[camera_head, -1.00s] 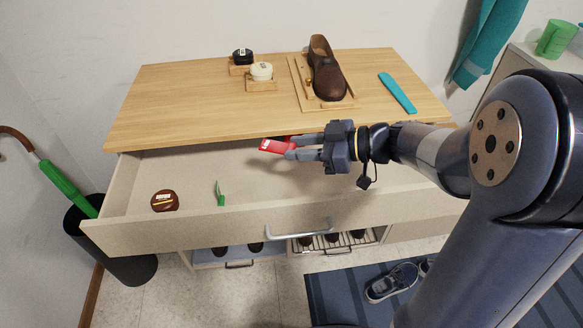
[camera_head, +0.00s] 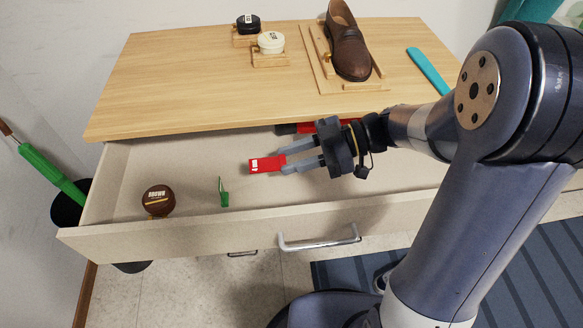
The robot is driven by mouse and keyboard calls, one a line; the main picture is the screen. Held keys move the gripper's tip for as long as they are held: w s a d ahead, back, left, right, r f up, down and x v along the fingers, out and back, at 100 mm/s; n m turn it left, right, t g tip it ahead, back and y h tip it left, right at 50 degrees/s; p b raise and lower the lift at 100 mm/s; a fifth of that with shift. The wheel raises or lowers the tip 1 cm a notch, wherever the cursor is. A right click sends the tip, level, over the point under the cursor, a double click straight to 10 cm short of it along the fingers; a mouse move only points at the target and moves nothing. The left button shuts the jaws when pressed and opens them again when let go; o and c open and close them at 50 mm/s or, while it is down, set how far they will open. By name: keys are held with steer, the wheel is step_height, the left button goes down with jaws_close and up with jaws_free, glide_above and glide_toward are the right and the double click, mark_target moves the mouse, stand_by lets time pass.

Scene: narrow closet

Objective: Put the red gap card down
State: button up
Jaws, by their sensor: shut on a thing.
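The red gap card (camera_head: 264,165) is a small flat red piece with white markings. My gripper (camera_head: 287,163) is shut on its right end and holds it over the open drawer (camera_head: 120,190). The card's left part sticks out past the fingertips. I cannot tell how high it is above the drawer floor. Another red thing (camera_head: 308,127) with a dark part shows at the back of the drawer, partly hidden by my gripper and the tabletop edge.
In the drawer lie a round brown tin (camera_head: 158,200) and a small green piece (camera_head: 223,192). The wooden top (camera_head: 190,80) above carries a brown shoe (camera_head: 347,45), two small jars and a teal strip (camera_head: 428,70). The drawer floor between tin and gripper is mostly clear.

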steer(key=f, duration=0.1)
steer(key=f+b, duration=0.1)
steer(key=f, duration=0.1)
steer(key=shift+s+a+f, duration=0.15)
steer(key=shift+s+f, duration=0.05)
steer(key=shift+f, duration=0.05)
steer(key=shift+w, duration=0.1)
steer(key=shift+f, duration=0.55)
steer(key=o, duration=0.9)
steer(key=shift+o, duration=0.2)
